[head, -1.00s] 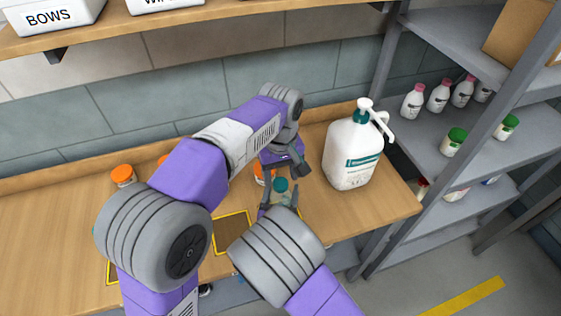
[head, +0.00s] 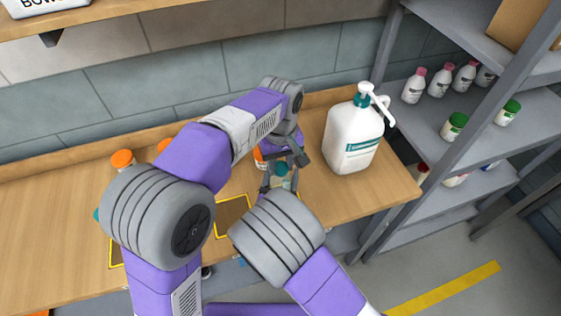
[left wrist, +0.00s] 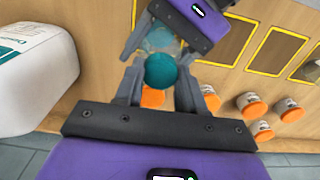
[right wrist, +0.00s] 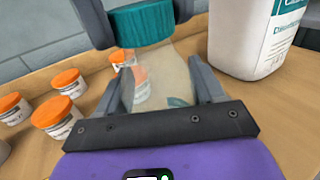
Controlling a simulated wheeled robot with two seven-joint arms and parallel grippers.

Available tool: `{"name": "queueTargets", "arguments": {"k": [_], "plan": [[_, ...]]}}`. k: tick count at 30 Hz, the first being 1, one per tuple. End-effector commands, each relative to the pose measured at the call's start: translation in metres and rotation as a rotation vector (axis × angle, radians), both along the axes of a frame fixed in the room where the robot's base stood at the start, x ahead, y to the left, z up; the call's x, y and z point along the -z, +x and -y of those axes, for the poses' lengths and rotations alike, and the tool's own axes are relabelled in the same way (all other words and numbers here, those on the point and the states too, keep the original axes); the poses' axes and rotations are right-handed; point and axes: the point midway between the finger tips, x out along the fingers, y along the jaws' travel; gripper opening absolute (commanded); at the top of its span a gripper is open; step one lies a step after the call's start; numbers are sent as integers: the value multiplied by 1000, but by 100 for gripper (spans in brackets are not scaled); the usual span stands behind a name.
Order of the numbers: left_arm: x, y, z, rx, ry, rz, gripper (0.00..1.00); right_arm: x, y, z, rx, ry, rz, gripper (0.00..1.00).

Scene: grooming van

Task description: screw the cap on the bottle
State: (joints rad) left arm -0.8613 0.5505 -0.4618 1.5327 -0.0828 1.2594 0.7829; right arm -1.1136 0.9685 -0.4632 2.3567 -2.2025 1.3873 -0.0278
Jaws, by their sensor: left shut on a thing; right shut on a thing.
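The teal cap (head: 281,169) is between the fingers of my left gripper (left wrist: 160,85), which is shut on it. The cap also shows at the top of the right wrist view (right wrist: 140,24). The clear see-through bottle (right wrist: 163,82) is between the fingers of my right gripper (right wrist: 165,92), which is shut on it. The cap sits right over the bottle's top. I cannot tell whether it is seated on the neck or just above it. In the head view my arms and grippers hide most of the bottle.
A white pump jug (head: 352,140) stands on the wooden bench just right of the grippers. Several orange-lidded jars (right wrist: 55,115) stand on the bench nearby. Yellow-outlined squares (left wrist: 272,50) mark the bench. A grey shelf rack (head: 430,120) with small bottles is at the right.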

Motion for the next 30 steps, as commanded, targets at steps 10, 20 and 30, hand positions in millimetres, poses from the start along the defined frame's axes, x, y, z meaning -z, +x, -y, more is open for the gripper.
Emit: {"name": "queueTargets", "arguments": {"k": [10,20,30], "plan": [[1,0,-1,521,-2,0,2,0,0,0,0,0,0,0],[0,0,0,710,0,0,47,0,0,0,0,0,0,0],[1,0,0,708,0,1,69,0,0,0,0,0,0,0]]}}
